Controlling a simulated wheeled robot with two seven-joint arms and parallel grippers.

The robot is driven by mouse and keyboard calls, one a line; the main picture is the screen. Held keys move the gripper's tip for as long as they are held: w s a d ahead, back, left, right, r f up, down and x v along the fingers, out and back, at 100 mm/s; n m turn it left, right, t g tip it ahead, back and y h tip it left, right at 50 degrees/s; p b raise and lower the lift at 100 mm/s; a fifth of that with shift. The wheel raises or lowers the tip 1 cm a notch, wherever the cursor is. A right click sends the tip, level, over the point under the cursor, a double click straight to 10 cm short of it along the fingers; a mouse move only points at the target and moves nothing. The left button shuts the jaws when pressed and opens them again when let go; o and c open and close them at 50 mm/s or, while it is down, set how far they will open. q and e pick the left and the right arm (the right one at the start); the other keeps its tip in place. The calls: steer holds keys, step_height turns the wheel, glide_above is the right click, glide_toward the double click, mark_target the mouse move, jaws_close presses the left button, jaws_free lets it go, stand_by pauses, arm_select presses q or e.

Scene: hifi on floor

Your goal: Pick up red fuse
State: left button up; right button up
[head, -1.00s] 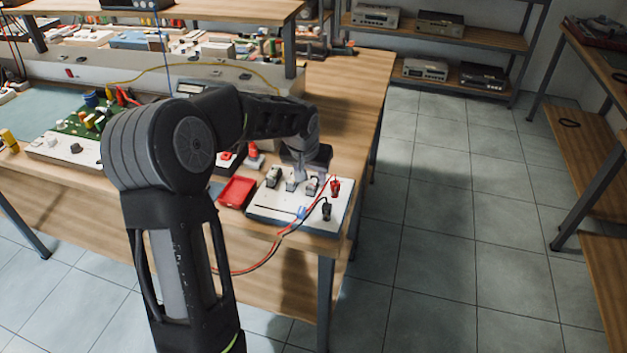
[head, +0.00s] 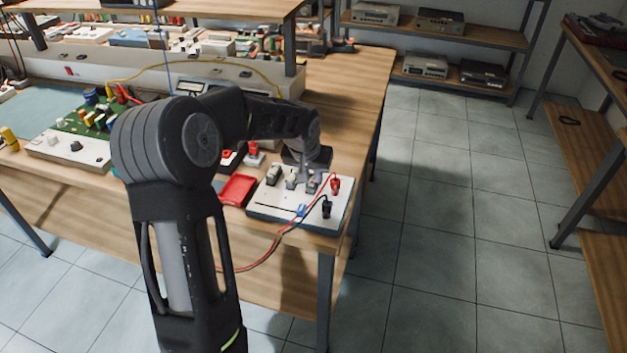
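My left gripper (head: 305,172) points down over a white board (head: 272,210) at the bench's right corner. Its fingers are small and partly merge with the parts on the board, so I cannot tell how far apart they are or whether they hold anything. Several grey and dark holders stand on the board below and beside the fingers. I cannot clearly make out a red fuse. A small red-topped part (head: 253,148) stands behind the board, left of the gripper, and a red tray (head: 238,190) lies left of the board. My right gripper is not in view.
A red clip (head: 335,186) and a black clip (head: 326,208) with trailing leads sit on the board's right side. A green circuit board (head: 85,122) lies farther left on the wooden bench (head: 350,105). The floor right of the bench is clear.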

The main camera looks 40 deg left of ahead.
mark_target(312, 181)
arm_select(q)
jaws_close()
steer(key=shift+r, duration=0.1)
step_height(312, 181, up, 10)
steer(key=shift+b, duration=0.35)
stand_by(0.4)
stand_by(0.3)
steer(key=shift+c, duration=0.8)
jaws_free()
jaws_close()
